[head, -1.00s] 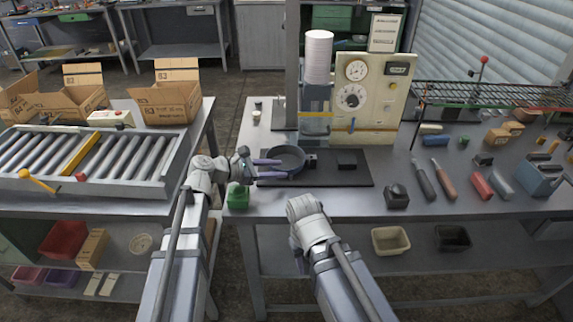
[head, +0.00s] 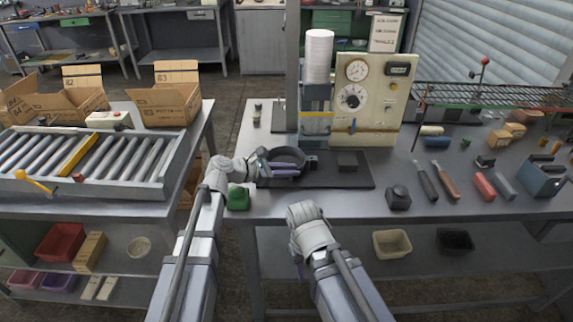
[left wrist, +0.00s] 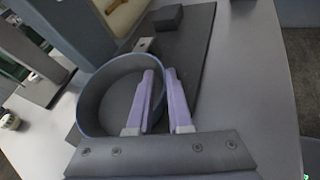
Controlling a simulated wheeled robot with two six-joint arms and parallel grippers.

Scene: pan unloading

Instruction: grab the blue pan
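The blue pan (head: 262,160) is a round, dark blue-grey pan on a dark mat on the bench. Its short handle or bracket (head: 310,162) points right in the head view. In the left wrist view the pan (left wrist: 95,95) fills the left middle, seen from above and empty. My left gripper (head: 297,169) reaches over the pan; its purple fingers (left wrist: 160,71) lie at the rim, the left one over the inside and the right one outside. A narrow gap shows between them; firm contact is not visible.
The dark mat (head: 350,181) lies under the pan, with a small black block (head: 347,161) on it. A green object (head: 238,197) stands near my left wrist. A gauge panel (head: 372,100) and a stack of white discs (head: 319,57) rise behind. Tools lie to the right.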

